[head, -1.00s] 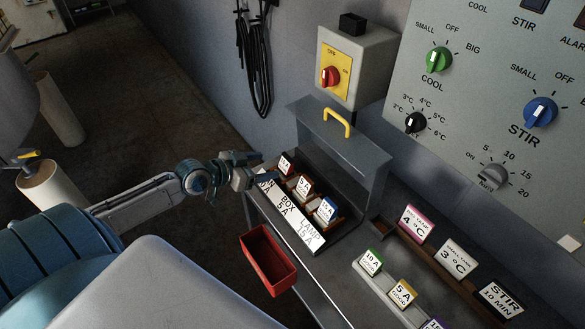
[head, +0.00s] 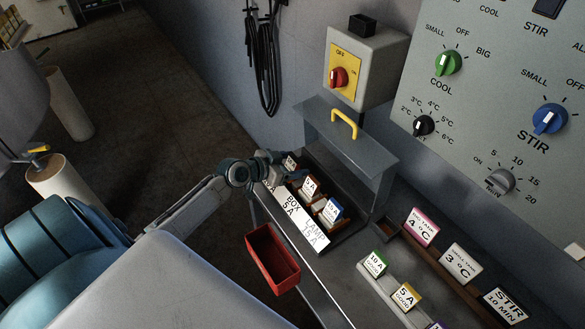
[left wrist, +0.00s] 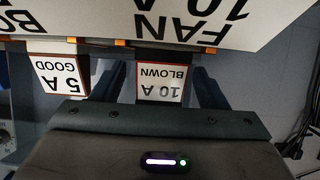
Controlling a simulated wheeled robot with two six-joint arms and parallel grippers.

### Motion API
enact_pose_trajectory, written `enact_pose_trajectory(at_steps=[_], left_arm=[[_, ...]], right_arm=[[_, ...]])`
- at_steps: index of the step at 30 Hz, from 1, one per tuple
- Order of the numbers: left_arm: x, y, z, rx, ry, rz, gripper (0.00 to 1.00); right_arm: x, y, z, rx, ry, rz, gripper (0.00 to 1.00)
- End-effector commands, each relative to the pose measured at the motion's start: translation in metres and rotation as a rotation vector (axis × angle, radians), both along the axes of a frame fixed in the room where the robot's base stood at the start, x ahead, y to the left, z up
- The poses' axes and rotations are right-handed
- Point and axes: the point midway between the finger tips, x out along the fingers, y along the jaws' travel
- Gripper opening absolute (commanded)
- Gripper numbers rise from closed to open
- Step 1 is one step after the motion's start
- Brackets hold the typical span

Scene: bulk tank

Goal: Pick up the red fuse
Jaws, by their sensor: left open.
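The red fuse (left wrist: 160,84), with a white label reading 10 A BLOWN, sits under the FAN 10 A label in the left wrist view. In the head view it (head: 290,161) is the farthest fuse in the open fuse box (head: 378,185), partly hidden by my gripper. My left gripper (head: 280,158) is open at this fuse. In the left wrist view the fingers of the gripper (left wrist: 158,92) stand on both sides of the fuse, with no clear grip on it. My right gripper is not in view.
A 5 A GOOD fuse (left wrist: 64,76) sits close beside the red one, and a blue-topped fuse (head: 332,211) farther along. The box lid with its yellow handle (head: 344,122) stands raised behind. A red bin (head: 272,262) hangs at the front. More fuses and cards stand at the right.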

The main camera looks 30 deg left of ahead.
Motion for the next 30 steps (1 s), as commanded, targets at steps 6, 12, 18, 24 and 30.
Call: enact_pose_trajectory(at_steps=[6,12,18,24,30], left_arm=[[0.001,0.000,0.000,0.001,0.000,0.000,0.67],[0.001,0.000,0.000,0.000,0.000,0.000,0.30],[0.001,0.000,0.000,0.000,0.000,0.000,0.19],[0.001,0.000,0.003,0.000,-0.001,0.000,0.19],[0.001,0.000,0.022,0.000,-0.001,0.000,0.19]], right_arm=[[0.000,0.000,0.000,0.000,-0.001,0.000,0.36],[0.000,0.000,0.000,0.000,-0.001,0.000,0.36],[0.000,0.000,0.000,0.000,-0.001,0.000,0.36],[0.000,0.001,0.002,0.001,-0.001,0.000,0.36],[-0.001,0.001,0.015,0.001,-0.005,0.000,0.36]])
